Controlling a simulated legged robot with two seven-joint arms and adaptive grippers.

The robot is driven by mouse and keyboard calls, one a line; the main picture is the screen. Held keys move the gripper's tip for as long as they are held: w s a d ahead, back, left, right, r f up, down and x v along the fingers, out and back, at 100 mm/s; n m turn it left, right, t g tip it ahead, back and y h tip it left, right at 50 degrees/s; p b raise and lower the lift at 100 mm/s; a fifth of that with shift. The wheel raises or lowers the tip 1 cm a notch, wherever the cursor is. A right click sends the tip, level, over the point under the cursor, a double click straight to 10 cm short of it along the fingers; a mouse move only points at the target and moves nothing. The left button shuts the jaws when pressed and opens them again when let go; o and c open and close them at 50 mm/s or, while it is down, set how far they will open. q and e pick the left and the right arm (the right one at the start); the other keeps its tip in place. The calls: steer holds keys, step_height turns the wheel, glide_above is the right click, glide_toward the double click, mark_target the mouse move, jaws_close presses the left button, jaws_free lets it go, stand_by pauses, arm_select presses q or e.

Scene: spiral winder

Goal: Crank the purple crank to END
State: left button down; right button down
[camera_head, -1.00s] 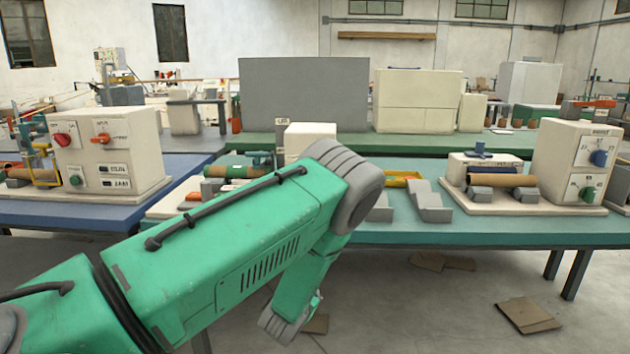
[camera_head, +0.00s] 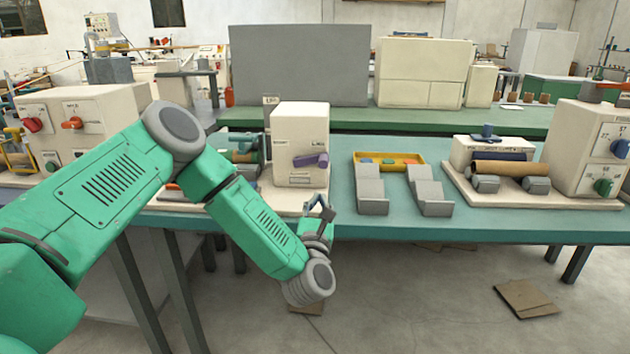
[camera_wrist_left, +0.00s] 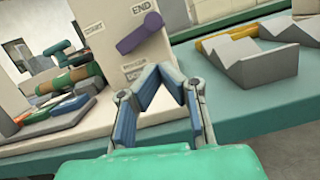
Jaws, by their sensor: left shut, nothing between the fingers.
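The purple crank (camera_head: 309,160) is on the front face of a cream box (camera_head: 300,123) on the teal table. In the left wrist view the crank (camera_wrist_left: 138,35) slants up to the right, its right end just below the END label (camera_wrist_left: 141,9). A START label (camera_wrist_left: 93,28) is on the left of the face. My left gripper (camera_head: 322,204) is in front of and below the crank, near the table's front edge. Its fingertips (camera_wrist_left: 160,70) are together, with nothing held, and appear apart from the crank. My right gripper is out of view.
Two grey angled blocks (camera_head: 371,190) stand right of the cream box, with a yellow tray (camera_head: 403,161) behind them. Another machine with a brown roll (camera_head: 510,168) is further right. A green-ended roller unit (camera_head: 238,150) sits left of the crank box.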

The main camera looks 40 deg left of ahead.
mark_target(323, 168)
arm_select(q)
steer(key=x, duration=0.9)
steer(key=shift+w+a+f+b, duration=0.1)
steer(key=shift+w+a+b, duration=0.1)
steer(key=shift+b, duration=0.15)
steer(key=shift+w+d, duration=0.1)
steer(key=shift+r+n+b, duration=0.45)
steer(key=shift+n+b, duration=0.05)
steer(key=shift+b, duration=0.25)
steer(key=shift+r+n, duration=0.2)
steer(key=shift+n, duration=0.1)
steer(key=shift+r, duration=0.2)
steer(key=shift+f, duration=0.1)
